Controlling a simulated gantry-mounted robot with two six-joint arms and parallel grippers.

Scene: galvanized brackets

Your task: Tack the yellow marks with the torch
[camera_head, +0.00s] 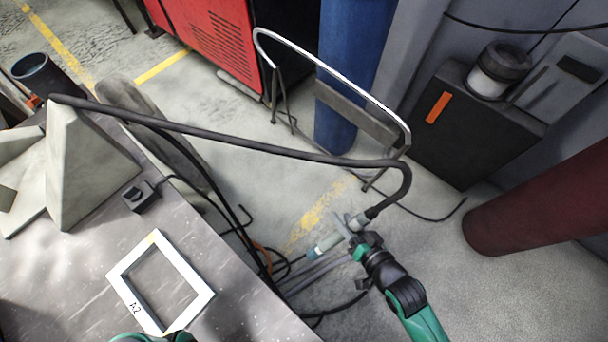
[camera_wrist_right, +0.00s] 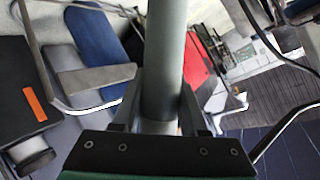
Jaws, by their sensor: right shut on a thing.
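The torch (camera_head: 328,243) has a pale barrel and a bluish tip pointing left. My right gripper (camera_head: 345,234) is shut on it, out over the floor to the right of the table. In the right wrist view the torch (camera_wrist_right: 165,60) is a grey-green cylinder between the two fingers. A white rectangular frame (camera_head: 189,271) marked A2 lies on the table. A faint yellow mark (camera_head: 152,238) shows at its top corner, and another yellowish spot shows near its bottom corner. Green and black parts of my left arm show at the bottom edge; its fingertips are not visible.
The grey table (camera_head: 60,275) carries pale angular blocks (camera_head: 90,170) and a small black box (camera_head: 138,196). The torch's thick black hose (camera_head: 230,137) crosses above the table and floor. A cart with a metal handle, a blue cylinder (camera_head: 345,70) and a red cabinet stand behind.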

